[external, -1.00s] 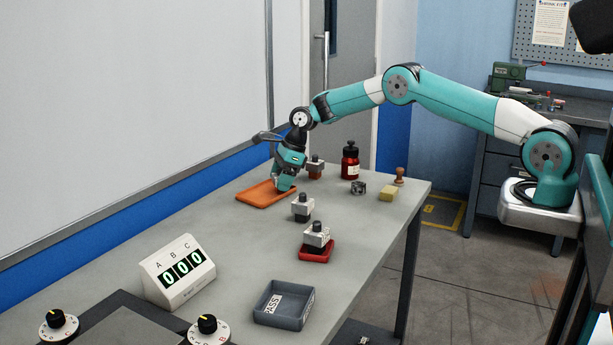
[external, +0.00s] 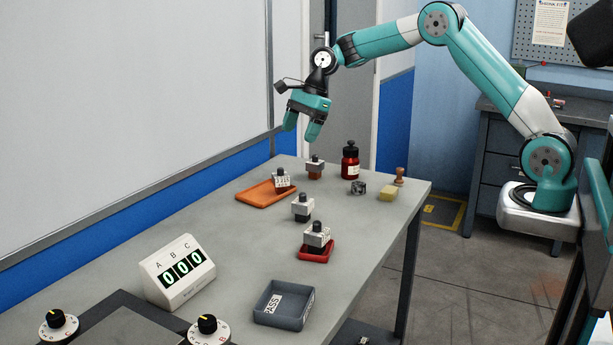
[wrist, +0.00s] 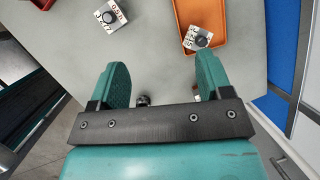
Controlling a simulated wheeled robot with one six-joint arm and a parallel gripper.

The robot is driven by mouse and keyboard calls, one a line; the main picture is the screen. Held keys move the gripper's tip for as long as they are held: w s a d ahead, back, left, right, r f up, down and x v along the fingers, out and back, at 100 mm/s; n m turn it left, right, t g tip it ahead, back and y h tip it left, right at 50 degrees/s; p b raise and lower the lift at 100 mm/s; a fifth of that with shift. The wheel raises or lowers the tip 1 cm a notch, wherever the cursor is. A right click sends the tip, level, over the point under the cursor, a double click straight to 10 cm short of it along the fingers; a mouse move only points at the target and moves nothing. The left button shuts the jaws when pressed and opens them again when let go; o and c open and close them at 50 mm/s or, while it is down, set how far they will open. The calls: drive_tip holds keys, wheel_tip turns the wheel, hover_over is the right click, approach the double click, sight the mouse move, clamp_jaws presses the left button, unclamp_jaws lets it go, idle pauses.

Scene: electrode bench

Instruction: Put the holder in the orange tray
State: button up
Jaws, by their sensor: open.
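The orange tray (external: 256,196) lies flat at the back left part of the bench. A holder (external: 281,181), a pale block with printed marks and a dark knob, sits upright in it near its right end. In the wrist view the holder (wrist: 196,38) is inside the orange tray (wrist: 215,14), near one end. My gripper (external: 301,136) is raised well above the bench, over the tray's right side, with its fingers apart and nothing between them. The open fingers also show in the wrist view (wrist: 165,85).
Similar holders stand at the back (external: 315,168), mid-bench (external: 302,208) and on a red tray (external: 317,236). A red bottle (external: 350,163), metal block (external: 358,188), yellow block (external: 388,194) and stamp (external: 399,176) are rear right. A grey PASS tray (external: 300,312) and display (external: 178,272) are nearer.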

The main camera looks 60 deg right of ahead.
drive_tip(key=s+a+r+n, duration=0.5)
drive_tip(key=s+a+n, duration=0.3)
drive_tip(key=s, duration=0.3)
drive_tip(key=s+a+n+g, duration=0.1)
drive_tip(key=s+a+n, duration=0.2)
drive_tip(key=s+n, duration=0.7)
drive_tip(key=s+a+n+g, duration=0.1)
drive_tip(key=s+a+n, duration=0.2)
drive_tip(key=s+n, duration=0.7)
drive_tip(key=s, duration=1)
drive_tip(key=shift+f+g+y, duration=0.2)
drive_tip(key=shift+g+y, duration=0.1)
